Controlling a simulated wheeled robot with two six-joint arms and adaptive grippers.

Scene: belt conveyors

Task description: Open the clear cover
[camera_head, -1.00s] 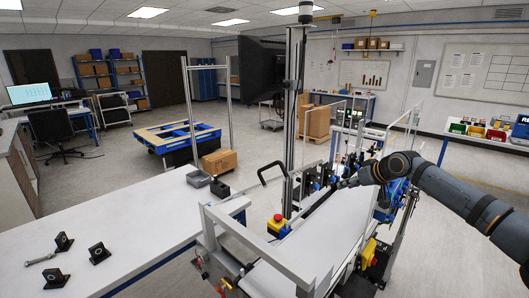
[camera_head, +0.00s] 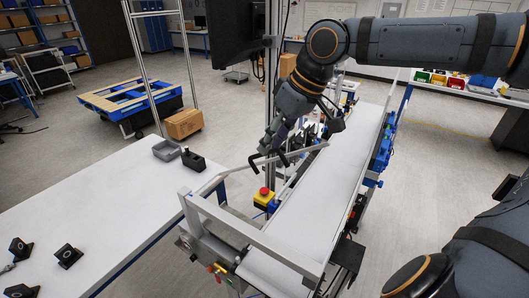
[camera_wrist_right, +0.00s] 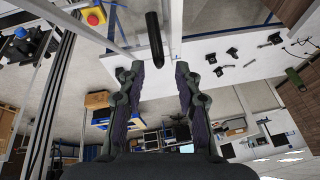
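My right gripper (camera_head: 268,160) reaches down from the upper right, over the near-left side of the belt conveyor (camera_head: 313,210). It also shows in the right wrist view (camera_wrist_right: 158,68), with its two fingers apart and nothing between them. A black bar-shaped handle (camera_wrist_right: 155,40) lies just beyond the fingertips, roughly in line with the gap; I see no contact. My left gripper is not in view.
A red-and-yellow emergency stop (camera_head: 264,197) sits close below the right gripper. A white table (camera_head: 120,205) with black brackets and a grey bin (camera_head: 167,150) stands left. A metal post and dark monitor (camera_head: 237,45) rise behind.

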